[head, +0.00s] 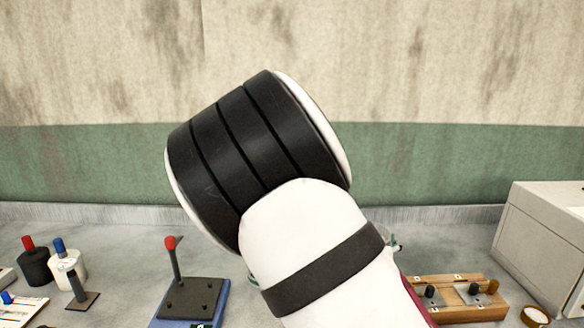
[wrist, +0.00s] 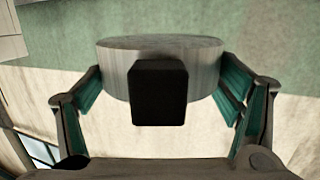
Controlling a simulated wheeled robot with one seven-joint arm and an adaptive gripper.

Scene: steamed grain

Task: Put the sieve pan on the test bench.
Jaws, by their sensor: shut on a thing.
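The sieve pan (wrist: 115,77), a round grey metal drum, shows in the wrist view between the teal-padded fingers of my gripper (wrist: 161,80). The fingers are shut on its two sides. A black block covers the middle of its near side. In the head view my arm fills the middle and hides the gripper and pan. A grey bench top (head: 125,240), perhaps the test bench, runs along the wall below my arm.
On the bench stand a red-knobbed lever on a blue base (head: 190,300), a black bottle (head: 36,266), a white bottle (head: 70,268), a wooden block with metal fittings (head: 455,298), a tape roll (head: 535,316) and a white box (head: 545,240). My arm hides the bench's middle.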

